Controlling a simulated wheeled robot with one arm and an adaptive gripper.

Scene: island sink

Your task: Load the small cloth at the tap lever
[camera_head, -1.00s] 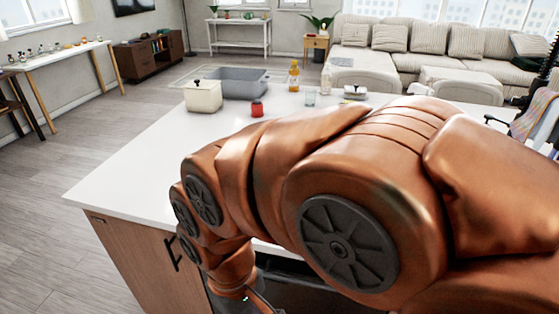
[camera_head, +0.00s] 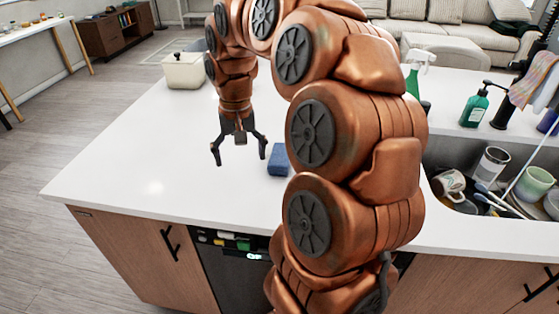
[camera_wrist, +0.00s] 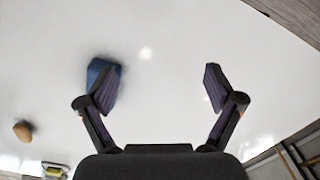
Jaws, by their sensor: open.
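A pinkish, multicoloured cloth (camera_head: 532,80) hangs at the dark tap (camera_head: 546,52) at the right edge of the head view. A small bluish piece of cloth (camera_head: 548,122) shows below it, partly cut off by the frame. I cannot make out the tap lever clearly. My gripper (camera_head: 240,156) points down over the white counter, far left of the tap and cloth. Its two fingers are spread and empty, as the wrist view (camera_wrist: 159,85) also shows. The cloth is not in the wrist view.
A blue sponge (camera_head: 278,160) lies just right of my gripper. The sink (camera_head: 436,150) holds mugs and dishes (camera_head: 492,166). A green soap bottle (camera_head: 475,106) and a spray bottle (camera_head: 413,74) stand behind it. A white pot (camera_head: 185,70) stands at back left. The counter's left is clear.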

